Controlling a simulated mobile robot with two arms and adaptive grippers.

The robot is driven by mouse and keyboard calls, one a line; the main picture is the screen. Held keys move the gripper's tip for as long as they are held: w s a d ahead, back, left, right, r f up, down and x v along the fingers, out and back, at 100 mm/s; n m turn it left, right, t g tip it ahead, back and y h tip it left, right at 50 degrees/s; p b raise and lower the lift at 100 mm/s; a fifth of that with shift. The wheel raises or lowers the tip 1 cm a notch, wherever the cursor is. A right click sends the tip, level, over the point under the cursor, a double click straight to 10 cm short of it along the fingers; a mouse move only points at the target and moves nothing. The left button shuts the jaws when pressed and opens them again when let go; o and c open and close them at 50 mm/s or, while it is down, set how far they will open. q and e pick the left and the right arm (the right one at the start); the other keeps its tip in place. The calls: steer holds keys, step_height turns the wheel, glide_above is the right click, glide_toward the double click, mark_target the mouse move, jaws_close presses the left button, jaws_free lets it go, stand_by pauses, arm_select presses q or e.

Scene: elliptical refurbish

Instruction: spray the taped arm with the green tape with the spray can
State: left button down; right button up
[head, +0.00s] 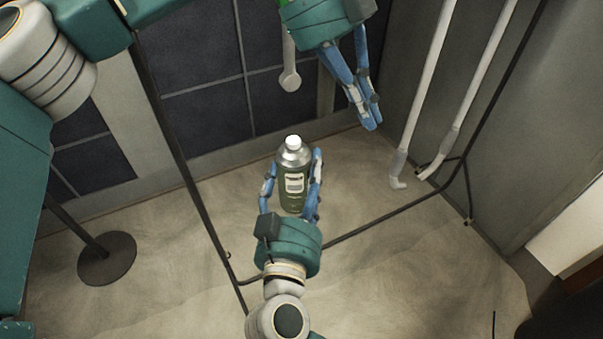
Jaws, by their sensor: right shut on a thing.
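The spray can (292,183) is dark green with a pale label, a silver shoulder and a white cap. It stands upright in the fingers of my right gripper (293,160), which is shut around its sides. My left gripper (366,112) is above and to the right of the can, with its blue fingers pointing down. I cannot tell how far apart these fingers are. A grey arm (288,60) with a rounded lower end hangs left of my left gripper. A small patch of bright green, perhaps the green tape (283,29), shows at its top, partly hidden by that gripper.
Two white bars (424,95) with hooked lower ends hang at the right by the grey wall. A thin dark frame (390,211) runs low across the pale floor. A round dark base with a pole (107,258) stands at the left. Dark panels line the back.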

mark_target(293, 139)
arm_select(q)
steer(key=w+a+r+n+t+y, duration=0.1)
steer(key=a+r+n+t+y, duration=0.3)
steer(key=a, duration=0.7)
steer(key=shift+w+f+m+g+y, duration=0.15)
steer(key=shift+f+m+y, duration=0.3)
steer(key=shift+f, duration=1.05)
steer(key=shift+s+f+m+g+y, duration=0.1)
steer(key=shift+f+m+g+y, duration=0.35)
steer(key=shift+f, duration=1.05)
steer(key=shift+f, duration=0.4)
steer(key=shift+f, duration=0.95)
steer(key=shift+r, duration=2.55)
